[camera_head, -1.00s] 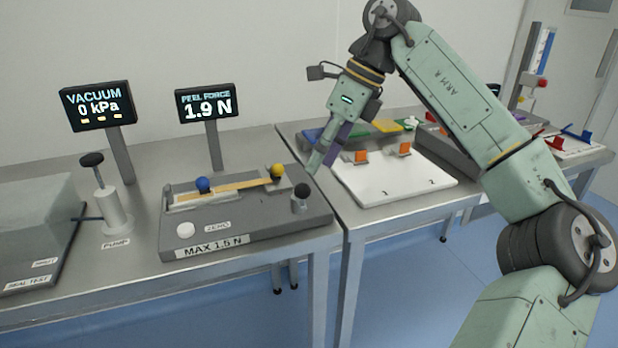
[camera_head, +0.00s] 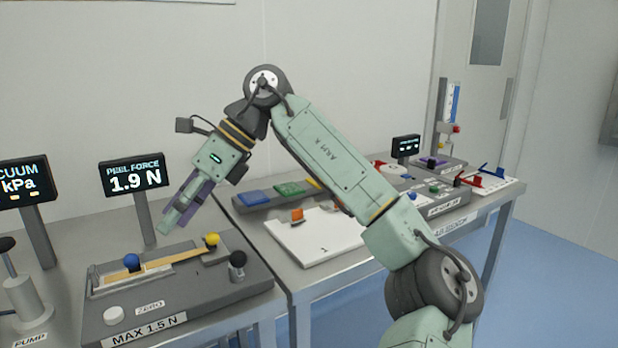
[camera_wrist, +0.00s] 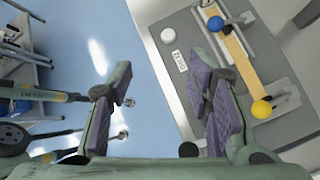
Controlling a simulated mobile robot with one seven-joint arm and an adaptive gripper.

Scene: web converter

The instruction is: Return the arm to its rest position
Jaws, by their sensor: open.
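My arm, pale green with dark joints, rises from the lower right of the head view and bends down to the left. My gripper (camera_head: 184,207) hangs above the far side of the peel tester (camera_head: 190,306), apart from it as far as I can tell. In the wrist view my gripper (camera_wrist: 165,95) shows two purple-padded fingers spread wide with nothing between them. The peel tester (camera_wrist: 203,60) lies below, with its blue knob (camera_wrist: 215,23), yellow knob (camera_wrist: 261,109) and tan strip (camera_wrist: 238,60) in sight.
The peel force display (camera_head: 134,177) reads 1.9 N behind the tester. A pump (camera_head: 27,305) stands at the left edge. Blue floor is open at the right.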

